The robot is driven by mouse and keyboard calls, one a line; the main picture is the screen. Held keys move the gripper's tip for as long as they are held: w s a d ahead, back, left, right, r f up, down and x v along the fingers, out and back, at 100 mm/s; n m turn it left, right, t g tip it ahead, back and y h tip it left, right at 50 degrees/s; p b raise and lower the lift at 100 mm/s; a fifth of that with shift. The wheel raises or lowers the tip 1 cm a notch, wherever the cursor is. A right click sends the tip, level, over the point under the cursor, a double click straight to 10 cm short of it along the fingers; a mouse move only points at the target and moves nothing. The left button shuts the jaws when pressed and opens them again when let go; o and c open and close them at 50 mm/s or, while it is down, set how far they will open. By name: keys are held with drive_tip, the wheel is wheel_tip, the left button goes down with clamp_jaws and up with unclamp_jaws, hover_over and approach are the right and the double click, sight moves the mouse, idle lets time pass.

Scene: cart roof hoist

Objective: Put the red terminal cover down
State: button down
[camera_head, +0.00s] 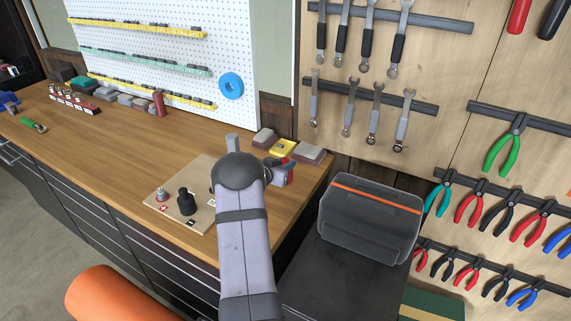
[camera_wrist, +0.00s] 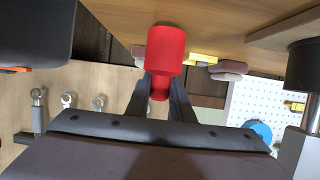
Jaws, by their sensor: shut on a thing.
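The red terminal cover (camera_wrist: 166,50) is a red cylinder with a narrower lower part. In the wrist view it sits between the two dark fingers of my gripper (camera_wrist: 161,88), which are shut on its narrow part. A light wooden board (camera_head: 172,222) lies on the bench, left of my arm. It carries a bare metal post (camera_head: 161,194) by a red mark and a black cover (camera_head: 186,203).
The wooden bench (camera_head: 110,150) has clear room left of the board. Sanding blocks and a yellow item (camera_head: 283,148) lie near its right back corner. A black case (camera_head: 368,225) stands right of my arm. Pliers and wrenches hang on the wall.

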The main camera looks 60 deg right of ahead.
drive_tip(key=shift+f, duration=0.25)
drive_tip(key=shift+f, duration=0.1)
drive_tip(key=shift+f, duration=0.15)
drive_tip(key=c, duration=1.5)
unclamp_jaws()
drive_tip(key=shift+c, duration=0.2)
drive_tip(key=shift+r, duration=0.3)
drive_tip(key=shift+a+r, duration=0.1)
drive_tip(key=shift+a, duration=0.45)
drive_tip(key=b+v, duration=0.3)
drive_tip(key=v, duration=0.8)
